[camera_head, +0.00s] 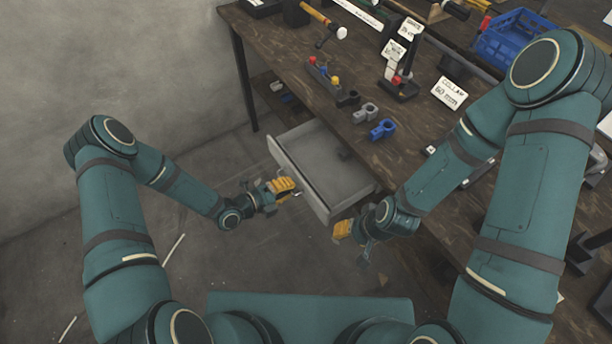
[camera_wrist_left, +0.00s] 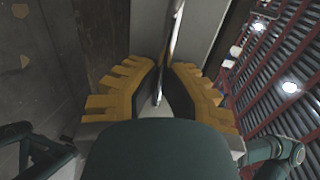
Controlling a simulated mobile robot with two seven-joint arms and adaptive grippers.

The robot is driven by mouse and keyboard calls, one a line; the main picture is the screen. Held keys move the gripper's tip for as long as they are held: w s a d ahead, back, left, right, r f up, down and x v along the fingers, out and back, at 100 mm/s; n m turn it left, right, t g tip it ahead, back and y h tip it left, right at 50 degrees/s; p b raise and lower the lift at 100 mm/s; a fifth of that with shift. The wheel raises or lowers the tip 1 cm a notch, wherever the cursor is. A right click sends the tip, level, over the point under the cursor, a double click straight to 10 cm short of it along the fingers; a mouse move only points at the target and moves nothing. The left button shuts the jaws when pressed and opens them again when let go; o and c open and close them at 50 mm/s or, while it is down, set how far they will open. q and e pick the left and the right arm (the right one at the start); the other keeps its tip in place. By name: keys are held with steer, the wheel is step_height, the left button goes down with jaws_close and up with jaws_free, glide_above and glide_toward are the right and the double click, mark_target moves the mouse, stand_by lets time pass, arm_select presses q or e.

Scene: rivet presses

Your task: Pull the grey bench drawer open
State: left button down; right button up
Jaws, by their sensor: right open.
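The grey bench drawer (camera_head: 352,200) stands pulled out from under the wooden bench, with its inside showing in the head view. A small dark patch shows inside it. My left gripper (camera_head: 290,188) is at the drawer's front. In the left wrist view, the thin metal handle bar (camera_wrist_left: 174,40) runs between the yellow fingers of my left gripper (camera_wrist_left: 161,80), which are closed in around it. The fingers partly hide the handle. My right gripper (camera_head: 352,240) is open and empty, low by the drawer's near corner, apart from the handle.
The bench top (camera_head: 290,55) carries a hammer (camera_head: 325,20), a blue crate (camera_head: 512,38), a blue clamp part (camera_head: 383,129), a grey part (camera_head: 364,112) and label cards. A grey wall stands at left. The floor left of the drawer is mostly clear.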

arm_select(q)
steer(key=f+v, duration=0.1)
steer(key=v, duration=0.6)
steer(key=shift+f, duration=0.25)
steer(key=shift+s+a, duration=0.1)
steer(key=c, duration=1.1)
jaws_free()
steer(key=shift+o, duration=0.2)
steer(key=v, duration=1.2)
